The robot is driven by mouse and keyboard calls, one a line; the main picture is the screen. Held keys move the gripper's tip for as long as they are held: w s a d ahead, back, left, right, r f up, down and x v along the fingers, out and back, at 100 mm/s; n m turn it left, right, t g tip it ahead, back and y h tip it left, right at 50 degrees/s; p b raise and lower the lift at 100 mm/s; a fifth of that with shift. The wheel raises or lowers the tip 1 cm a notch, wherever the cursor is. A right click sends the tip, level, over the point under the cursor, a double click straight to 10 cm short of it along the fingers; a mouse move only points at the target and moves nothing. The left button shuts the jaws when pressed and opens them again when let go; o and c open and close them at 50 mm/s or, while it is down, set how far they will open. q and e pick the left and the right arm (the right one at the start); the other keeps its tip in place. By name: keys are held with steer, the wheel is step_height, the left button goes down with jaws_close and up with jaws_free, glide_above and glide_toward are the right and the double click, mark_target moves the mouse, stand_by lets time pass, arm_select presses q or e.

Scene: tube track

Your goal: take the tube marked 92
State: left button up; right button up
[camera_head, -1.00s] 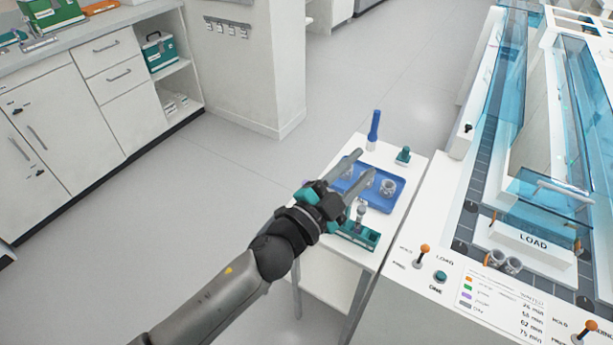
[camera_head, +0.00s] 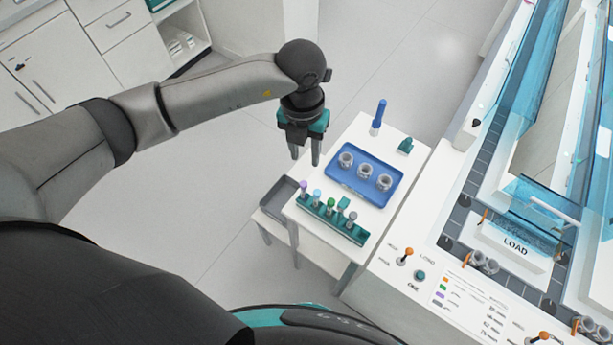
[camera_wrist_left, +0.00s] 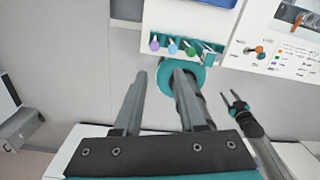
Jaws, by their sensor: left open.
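Several tubes with coloured caps stand in a green rack (camera_head: 330,222) at the near edge of the small white table. I see a purple-capped tube (camera_head: 304,187), a light blue-capped tube (camera_head: 317,195) and a green-capped tube (camera_head: 331,204), with greyer tops further right. No number 92 is legible on any tube. My left gripper (camera_head: 305,160) is open and empty, pointing down beyond the table's left edge, apart from the rack. In the left wrist view its fingers (camera_wrist_left: 160,76) are apart, with the tubes beyond them. My right gripper (camera_wrist_left: 231,92) shows there too, fingers apart.
A blue tray (camera_head: 364,182) with three grey cups lies behind the rack. A blue upright object (camera_head: 379,115) and a green block (camera_head: 405,145) stand at the back. A grey bin (camera_head: 277,196) is left of the table. The LOAD machine (camera_head: 515,240) is at right.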

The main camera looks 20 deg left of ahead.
arm_select(q)
steer(key=b, duration=0.8)
glide_toward(304, 183)
steer(key=f, duration=0.5)
steer(key=shift+s+d+f, duration=0.1)
steer(key=shift+s+f, duration=0.1)
steer(key=shift+s, duration=0.1)
steer(key=f+b, duration=0.5)
steer(key=shift+w+f, duration=0.1)
steer(key=shift+w, duration=0.2)
jaws_close()
